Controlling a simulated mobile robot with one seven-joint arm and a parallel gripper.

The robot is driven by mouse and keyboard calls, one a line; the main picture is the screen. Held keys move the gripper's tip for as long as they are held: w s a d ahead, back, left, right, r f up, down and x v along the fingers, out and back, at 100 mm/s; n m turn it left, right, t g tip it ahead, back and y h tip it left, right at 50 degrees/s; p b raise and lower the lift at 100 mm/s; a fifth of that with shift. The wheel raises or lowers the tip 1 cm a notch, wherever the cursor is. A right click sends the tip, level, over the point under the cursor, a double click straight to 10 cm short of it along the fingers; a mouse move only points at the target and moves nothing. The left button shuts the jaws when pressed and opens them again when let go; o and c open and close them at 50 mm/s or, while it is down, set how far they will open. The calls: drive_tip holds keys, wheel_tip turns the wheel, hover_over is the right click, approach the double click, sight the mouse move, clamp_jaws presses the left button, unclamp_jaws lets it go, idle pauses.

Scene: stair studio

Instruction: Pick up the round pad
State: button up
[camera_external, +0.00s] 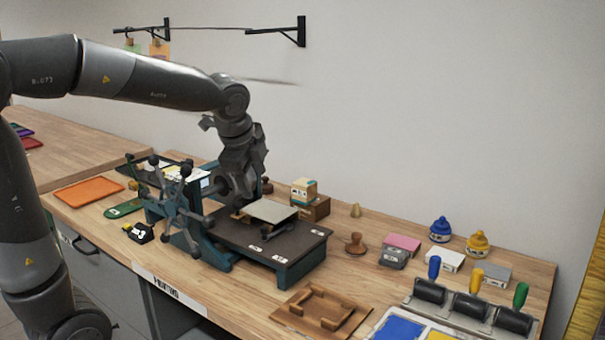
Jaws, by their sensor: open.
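A brown round pad (355,244) with a knob on top stands on the workbench, right of the press. It looks like the round pad, though the picture is small. My gripper (240,203) points down over the press, left of the pad and well apart from it. It is open; its fingertips are partly hidden by the press and hard to make out. Another small brown knobbed piece (266,186) shows behind my wrist, mostly hidden.
The press (285,246) with its spoked wheel (180,212) fills the middle of the bench. Pink and grey blocks (393,258), blue (440,230) and yellow (478,244) jars, and rollers (470,306) stand to the right. A wooden frame (320,310) lies in front.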

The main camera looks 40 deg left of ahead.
drive_tip(key=w+d+f+m, duration=0.3)
drive_tip(key=w+m, duration=0.2)
drive_tip(key=w, duration=0.2)
drive_tip(key=w+d+f+m, duration=0.3)
drive_tip(key=w+m, duration=0.2)
drive_tip(key=w, duration=0.2)
drive_tip(key=m, duration=0.9)
approach(356, 235)
drive_tip(key=x, duration=1)
drive_tip(key=shift+w+f, duration=0.25)
drive_tip(key=shift+f, duration=0.05)
drive_tip(key=c, duration=1.1)
